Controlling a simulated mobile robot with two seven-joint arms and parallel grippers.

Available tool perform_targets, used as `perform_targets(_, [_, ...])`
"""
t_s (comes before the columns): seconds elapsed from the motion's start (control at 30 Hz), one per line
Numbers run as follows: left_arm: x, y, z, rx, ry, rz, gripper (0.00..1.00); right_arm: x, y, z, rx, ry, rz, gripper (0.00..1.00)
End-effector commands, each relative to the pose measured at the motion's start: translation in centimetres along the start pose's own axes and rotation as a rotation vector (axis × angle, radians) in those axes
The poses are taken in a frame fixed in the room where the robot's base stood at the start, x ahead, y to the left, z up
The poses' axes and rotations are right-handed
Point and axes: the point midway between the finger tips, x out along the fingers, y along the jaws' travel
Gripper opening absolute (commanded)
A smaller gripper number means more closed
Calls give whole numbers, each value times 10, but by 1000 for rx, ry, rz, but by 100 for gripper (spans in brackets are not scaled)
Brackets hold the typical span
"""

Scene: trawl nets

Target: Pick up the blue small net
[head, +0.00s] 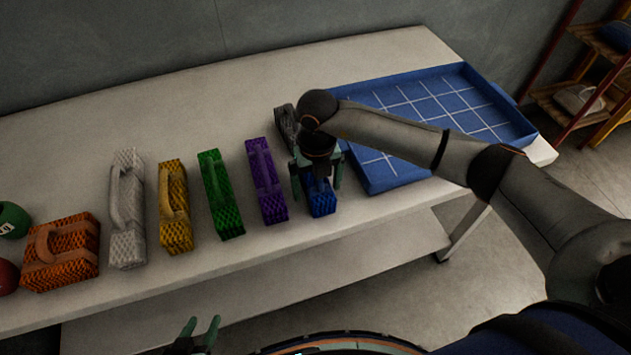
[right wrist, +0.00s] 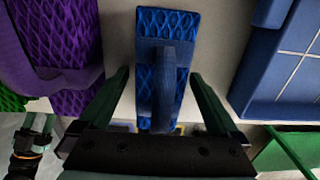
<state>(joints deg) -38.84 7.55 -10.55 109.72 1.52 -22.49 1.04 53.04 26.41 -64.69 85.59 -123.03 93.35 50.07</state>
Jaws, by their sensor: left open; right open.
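The blue small net (head: 321,199) lies on the table near its front edge, partly hidden by my right gripper in the head view. In the right wrist view the blue net (right wrist: 167,45) is a netted block with a raised handle (right wrist: 166,85). My right gripper (head: 318,185) is above the blue net. In the right wrist view its open fingers (right wrist: 163,85) stand on both sides of the handle, apart from it. My left gripper (head: 200,330) is open and empty at the bottom of the head view, in front of the table.
A purple net (head: 267,180) lies close left of the blue one, then green (head: 221,195), yellow (head: 175,207), white (head: 127,210) and orange (head: 62,252) nets. A dark grey net (head: 287,125) lies behind. A blue gridded tray (head: 395,178) is at the right. The table's back left is clear.

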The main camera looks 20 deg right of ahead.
Motion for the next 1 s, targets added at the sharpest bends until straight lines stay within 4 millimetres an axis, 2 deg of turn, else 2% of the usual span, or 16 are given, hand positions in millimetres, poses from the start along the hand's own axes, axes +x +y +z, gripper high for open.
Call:
perform_targets(0.27, [0,0,0,0,-1,0,50,3,0,0,0,-1,0,97])
perform_targets(1.0, [0,0,1,0,-4,0,50,2,0,0,0,-1,0,14])
